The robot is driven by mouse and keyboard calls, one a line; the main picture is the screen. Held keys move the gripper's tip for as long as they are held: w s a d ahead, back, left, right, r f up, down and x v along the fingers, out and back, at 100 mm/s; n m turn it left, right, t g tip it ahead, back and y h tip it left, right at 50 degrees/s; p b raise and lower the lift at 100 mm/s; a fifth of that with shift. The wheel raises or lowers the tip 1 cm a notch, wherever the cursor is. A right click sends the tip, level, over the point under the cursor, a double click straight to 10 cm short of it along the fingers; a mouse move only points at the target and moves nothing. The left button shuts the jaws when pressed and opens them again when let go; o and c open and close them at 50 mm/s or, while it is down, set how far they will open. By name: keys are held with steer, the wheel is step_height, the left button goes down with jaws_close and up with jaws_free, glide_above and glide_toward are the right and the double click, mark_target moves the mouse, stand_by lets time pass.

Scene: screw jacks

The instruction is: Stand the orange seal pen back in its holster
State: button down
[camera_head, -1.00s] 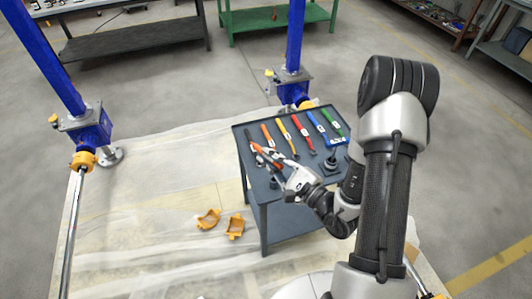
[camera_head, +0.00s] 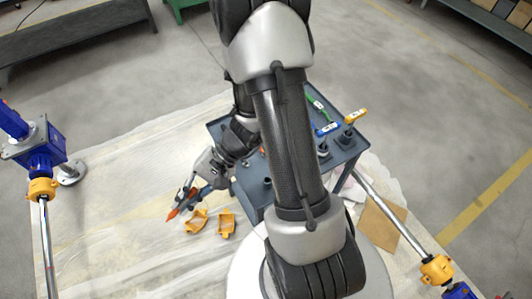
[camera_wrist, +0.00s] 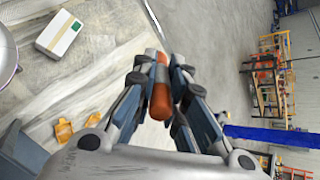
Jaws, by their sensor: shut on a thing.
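My gripper (camera_head: 182,197) is shut on the orange seal pen (camera_head: 172,214), out over the floor to the left of the tool table. The pen is tilted, its orange end pointing down-left in the head view. In the wrist view the orange pen (camera_wrist: 160,97) lies between the two fingers of my gripper (camera_wrist: 158,75), with a grey band at its middle. A small dark upright holder (camera_head: 267,183) stands near the front of the table; it looks empty, but I cannot tell for sure that it is the holster.
A yellow-topped pen (camera_head: 355,116) and a blue-topped one (camera_head: 327,129) seem to stand in dark holders on the table (camera_head: 247,200). A green pen (camera_head: 314,98) lies behind. My arm hides much of the table. Yellow brackets (camera_head: 226,224) lie on the floor sheet below my gripper.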

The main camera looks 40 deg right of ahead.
steer(key=s+d+f+n+g+h, duration=0.2)
steer(key=s+d+f+n+h, duration=0.15)
steer(key=d, duration=0.25)
steer(key=s+d+f+n+g+h, duration=0.2)
steer(key=s+d+f+n+h, duration=0.15)
steer(key=d+n, duration=0.2)
steer(key=w+d+n+t+h, duration=0.1)
steer(key=w+d+n+h, duration=0.15)
steer(key=d, duration=0.55)
steer(key=w+d+n+t+h, duration=0.1)
steer(key=w+d+n, duration=0.15)
steer(key=d, duration=0.55)
step_height(320, 180, down, 6)
steer(key=b, duration=0.5)
steer(key=shift+w+a+b, duration=0.15)
steer(key=shift+a+b, duration=0.05)
steer(key=shift+b, duration=0.2)
steer(key=shift+f, duration=0.3)
steer(key=shift+f+b, duration=2.25)
steer(key=shift+f, duration=0.35)
steer(key=c, duration=1.6)
jaws_free()
steer(key=shift+o, duration=0.2)
